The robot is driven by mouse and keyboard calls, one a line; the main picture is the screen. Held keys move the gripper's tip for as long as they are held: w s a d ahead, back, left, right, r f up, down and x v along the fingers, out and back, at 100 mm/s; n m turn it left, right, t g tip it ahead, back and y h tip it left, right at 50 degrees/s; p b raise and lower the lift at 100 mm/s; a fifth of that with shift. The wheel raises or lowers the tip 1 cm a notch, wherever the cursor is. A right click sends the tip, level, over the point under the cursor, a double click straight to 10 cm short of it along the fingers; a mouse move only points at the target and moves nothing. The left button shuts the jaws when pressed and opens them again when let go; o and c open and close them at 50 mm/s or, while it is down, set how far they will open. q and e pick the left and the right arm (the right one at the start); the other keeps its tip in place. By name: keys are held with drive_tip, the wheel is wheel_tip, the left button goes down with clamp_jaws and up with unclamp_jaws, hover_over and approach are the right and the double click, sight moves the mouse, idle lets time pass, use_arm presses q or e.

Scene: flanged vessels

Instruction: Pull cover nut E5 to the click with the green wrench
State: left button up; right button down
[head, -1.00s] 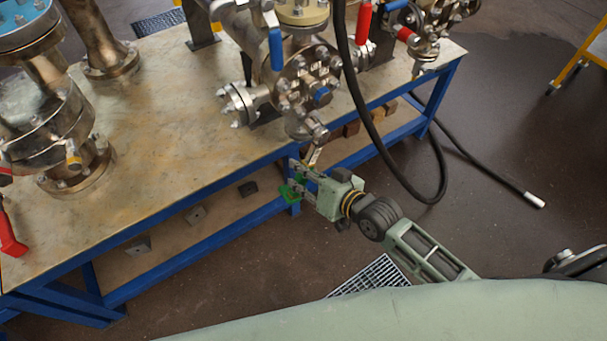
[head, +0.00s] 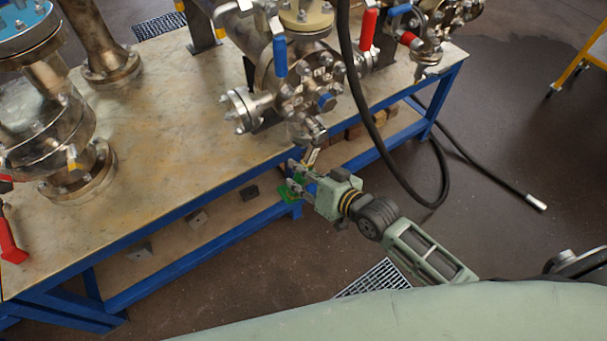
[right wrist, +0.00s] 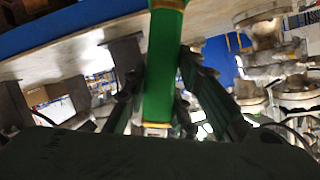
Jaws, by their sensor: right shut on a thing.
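My right gripper (head: 293,182) is at the bench's front edge, below the flanged vessel. It is shut on the green wrench (head: 289,191). In the right wrist view the green handle (right wrist: 163,75) runs upright between the two fingers (right wrist: 163,100) and out of the top of the picture. The vessel's bolted cover (head: 318,90) carries several nuts around a blue-capped centre; I cannot read which is E5. The wrench's far end is too small or hidden to tell whether it sits on a nut. My left gripper is not in view.
The bench (head: 165,130) has a blue frame and a lower shelf with small blocks. A black hose (head: 372,120) hangs close to the right of the cover. Blue (head: 279,55) and red (head: 368,28) valve handles stand near the vessel. Open floor lies at the right.

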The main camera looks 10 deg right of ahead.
drive_tip(key=shift+w+a+r, duration=0.1)
drive_tip(key=shift+w+a, duration=0.1)
drive_tip(key=shift+w, duration=0.4)
drive_tip(key=shift+w+a+r, duration=0.1)
drive_tip(key=shift+w+a, duration=0.1)
drive_tip(key=shift+w, duration=0.35)
